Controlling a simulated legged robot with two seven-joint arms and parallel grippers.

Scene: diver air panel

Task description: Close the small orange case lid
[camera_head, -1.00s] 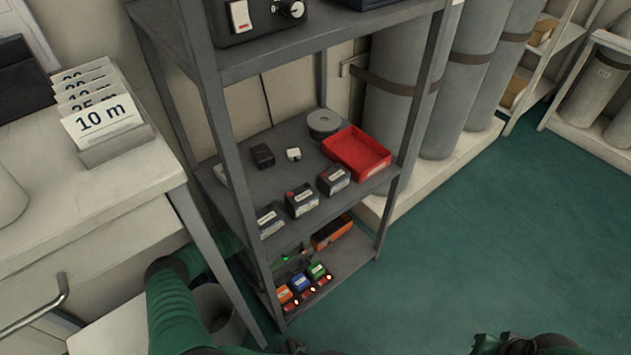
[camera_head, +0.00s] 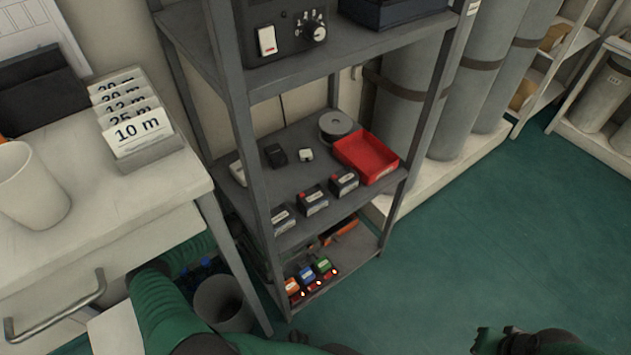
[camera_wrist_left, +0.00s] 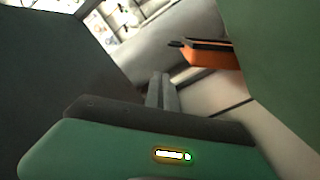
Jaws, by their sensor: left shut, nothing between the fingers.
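The small orange case (camera_head: 339,231) lies on the bottom shelf of the grey rack, partly hidden under the middle shelf in the head view. In my left wrist view the orange case (camera_wrist_left: 208,58) is at upper right, with a dark upper edge. I cannot tell how far its lid is open. My left gripper (camera_wrist_left: 160,88) is shut and empty in the wrist view, its fingertips left of and below the case, seemingly apart from it. In the head view the rack hides most of it. My right gripper (camera_head: 487,340) is at the bottom edge, far right of the rack; its fingers are unclear.
Orange, blue and green packs (camera_head: 324,264) stand at the front of the bottom shelf. Rack posts (camera_head: 247,140) and the middle shelf (camera_head: 285,185) surround the opening. A red tray (camera_head: 382,172) is above. A bin (camera_head: 205,300) stands left. The green floor (camera_head: 500,240) at right is clear.

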